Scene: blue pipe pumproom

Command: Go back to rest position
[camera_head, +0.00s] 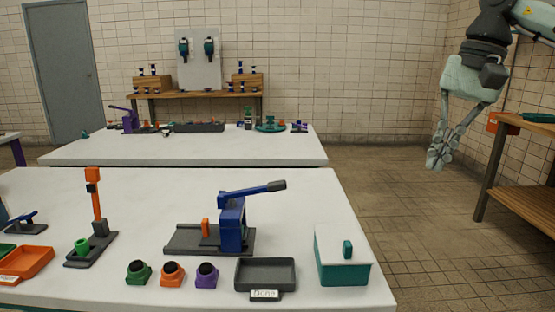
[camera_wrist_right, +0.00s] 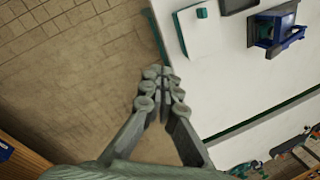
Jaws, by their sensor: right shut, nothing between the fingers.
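My right gripper (camera_head: 440,150) hangs from its raised arm at the upper right of the head view, in the air to the right of the white tables. Its fingers are shut with nothing between them, and it touches nothing there. In the right wrist view the shut fingertips (camera_wrist_right: 160,82) show above the tiled floor, close to the white table's edge in the picture. My left gripper is not in view.
The near white table (camera_head: 130,215) bears a blue lever press (camera_head: 232,222), a grey tray (camera_head: 265,273), a teal-and-white box (camera_head: 342,262) and several coloured buttons. A second white table (camera_head: 200,150) stands behind. A wooden shelf (camera_head: 520,190) stands at right. Floor between is clear.

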